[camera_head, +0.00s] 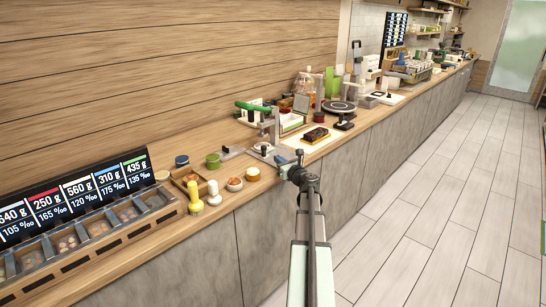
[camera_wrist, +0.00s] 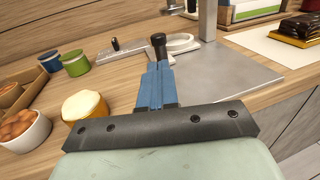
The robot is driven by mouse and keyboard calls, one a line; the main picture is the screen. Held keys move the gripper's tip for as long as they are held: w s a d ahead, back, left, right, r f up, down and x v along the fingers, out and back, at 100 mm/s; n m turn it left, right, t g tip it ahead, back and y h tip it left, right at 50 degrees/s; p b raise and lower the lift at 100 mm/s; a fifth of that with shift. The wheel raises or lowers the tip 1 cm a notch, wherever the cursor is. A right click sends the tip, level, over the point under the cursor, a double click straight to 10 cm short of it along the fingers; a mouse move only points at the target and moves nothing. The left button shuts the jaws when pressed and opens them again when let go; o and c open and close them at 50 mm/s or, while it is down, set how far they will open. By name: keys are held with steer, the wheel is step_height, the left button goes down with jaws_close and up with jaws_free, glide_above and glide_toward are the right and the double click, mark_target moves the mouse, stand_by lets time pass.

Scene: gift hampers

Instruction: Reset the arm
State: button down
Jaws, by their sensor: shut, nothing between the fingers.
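My gripper (camera_wrist: 152,82) is in the wrist view, its two blue fingers together and nothing between them. It points at a grey metal plate (camera_wrist: 255,68) on the wooden counter, with a small dark-knobbed handle just beyond the fingertips; I cannot tell whether they touch it. In the head view my gripper (camera_head: 286,165) is at the end of my outstretched arm, near the counter's front edge. It stands to the right of a small yellow-sided pot (camera_head: 252,174).
Left of my gripper are a white bowl of brown items (camera_wrist: 22,131), a green pot (camera_wrist: 75,65) and a blue-lidded pot (camera_wrist: 50,60). A chocolate-coloured block (camera_head: 315,134) lies on a white board behind. A sign (camera_head: 85,195) stands at far left. The floor on the right is clear.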

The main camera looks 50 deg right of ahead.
steer(key=v, duration=0.6)
